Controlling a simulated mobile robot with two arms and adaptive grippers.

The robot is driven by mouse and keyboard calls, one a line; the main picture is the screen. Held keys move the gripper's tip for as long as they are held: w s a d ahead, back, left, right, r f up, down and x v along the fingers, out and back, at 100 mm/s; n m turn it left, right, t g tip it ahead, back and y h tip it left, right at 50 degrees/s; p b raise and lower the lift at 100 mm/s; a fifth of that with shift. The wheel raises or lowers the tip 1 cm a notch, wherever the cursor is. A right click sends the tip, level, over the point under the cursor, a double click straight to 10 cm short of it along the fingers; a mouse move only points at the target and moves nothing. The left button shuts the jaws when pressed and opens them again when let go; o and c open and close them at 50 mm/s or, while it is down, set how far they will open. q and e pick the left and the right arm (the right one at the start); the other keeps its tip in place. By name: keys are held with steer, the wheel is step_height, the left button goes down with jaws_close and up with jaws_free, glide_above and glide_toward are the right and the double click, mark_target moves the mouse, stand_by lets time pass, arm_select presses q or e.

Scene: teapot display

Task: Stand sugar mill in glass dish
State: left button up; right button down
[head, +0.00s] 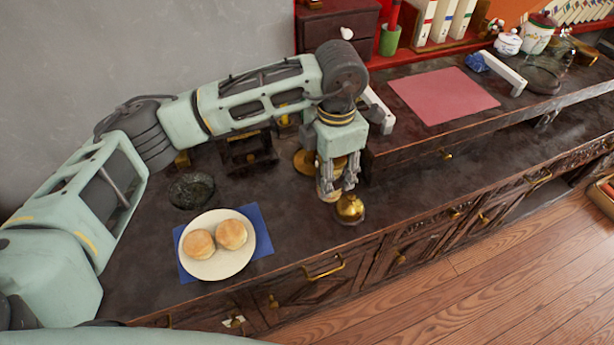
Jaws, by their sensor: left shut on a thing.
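My left gripper (339,182) points down over the dark counter, right of the plate. Its fingers are shut on a small tan and brass thing, which I take for the sugar mill (328,191); the fingers hide much of it. I cannot tell whether its bottom touches the counter. A shiny brass dome (349,208) shows just below and right of the fingertips; I cannot tell if it is part of the mill. The glass dish (191,190), dark and see-through, stands on the counter left of the gripper, behind the plate. My right gripper is not in view.
A white plate (218,269) with two buns lies on a blue napkin (263,239). A dark wooden holder (248,152) and a brass disc (303,162) stand behind. A raised shelf with a red mat (444,96) is at right. The counter between dish and gripper is mostly clear.

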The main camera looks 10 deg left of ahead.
arm_select(q)
steer(key=shift+d+r, duration=0.55)
steer(key=shift+d, duration=0.2)
steer(key=s+a+r+m+p, duration=0.2)
steer(key=s+a+r+m, duration=0.2)
steer(key=s+a+m, duration=0.9)
steer(key=shift+a+r+m, duration=0.3)
steer(key=shift+a+m, duration=0.9)
steer(key=shift+m, duration=5)
